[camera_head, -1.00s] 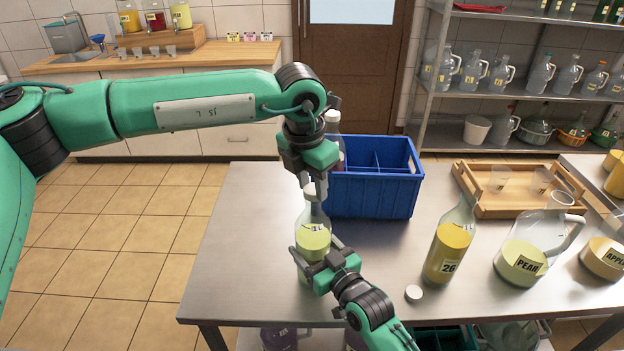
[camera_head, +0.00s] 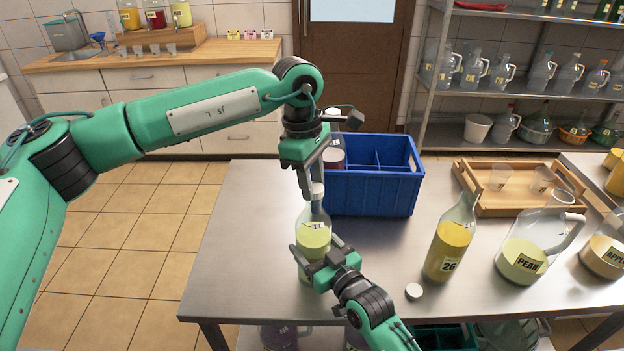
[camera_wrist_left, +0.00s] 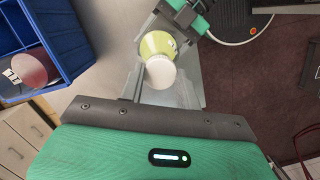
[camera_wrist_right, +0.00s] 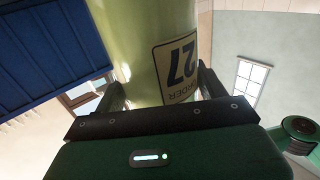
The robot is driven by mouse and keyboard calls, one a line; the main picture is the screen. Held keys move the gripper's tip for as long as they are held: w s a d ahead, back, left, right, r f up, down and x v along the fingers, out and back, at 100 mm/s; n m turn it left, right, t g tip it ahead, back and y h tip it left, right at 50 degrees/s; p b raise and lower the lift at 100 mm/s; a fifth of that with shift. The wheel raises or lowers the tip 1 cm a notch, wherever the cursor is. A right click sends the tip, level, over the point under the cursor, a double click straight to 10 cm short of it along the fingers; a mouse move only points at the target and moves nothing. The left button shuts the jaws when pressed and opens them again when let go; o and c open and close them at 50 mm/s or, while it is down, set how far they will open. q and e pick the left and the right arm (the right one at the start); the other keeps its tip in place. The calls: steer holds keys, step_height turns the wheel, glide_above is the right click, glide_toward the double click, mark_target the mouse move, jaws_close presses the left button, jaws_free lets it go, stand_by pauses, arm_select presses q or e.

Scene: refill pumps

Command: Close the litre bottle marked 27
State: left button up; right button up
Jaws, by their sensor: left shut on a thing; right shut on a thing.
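The litre bottle marked 27 (camera_head: 314,238) stands upright on the steel table, part filled with pale yellow-green liquid. Its label (camera_wrist_right: 176,68) reads 27 in the right wrist view. A white cap (camera_wrist_left: 160,72) sits at the top of its neck, and the cap also shows in the head view (camera_head: 318,189). My left gripper (camera_head: 311,188) points down from above and is shut on the cap. Whether the cap is fully screwed down cannot be told. My right gripper (camera_head: 322,262) is shut around the bottle's body from the front.
A blue crate (camera_head: 372,195) stands close behind the bottle, with a bottle of red liquid (camera_head: 334,155) in it. To the right are bottle 26 (camera_head: 449,243), open, a loose white cap (camera_head: 414,291), a pear jug (camera_head: 524,258) and a wooden tray (camera_head: 520,205). The table's left part is clear.

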arm_select(q)
steer(key=m, duration=0.6)
steer(key=shift+w+g+y, duration=0.1)
steer(key=shift+g+y, duration=0.2)
steer(key=shift+g, duration=0.1)
steer(key=m+y, duration=0.1)
steer(key=m, duration=0.5)
steer(key=shift+d, duration=0.15)
steer(key=m, duration=0.6)
steer(key=shift+d+m+y, duration=0.1)
steer(key=shift+m+y, duration=0.3)
steer(key=m, duration=0.5)
steer(key=shift+m+t+y, duration=0.4)
steer(key=o, duration=0.9)
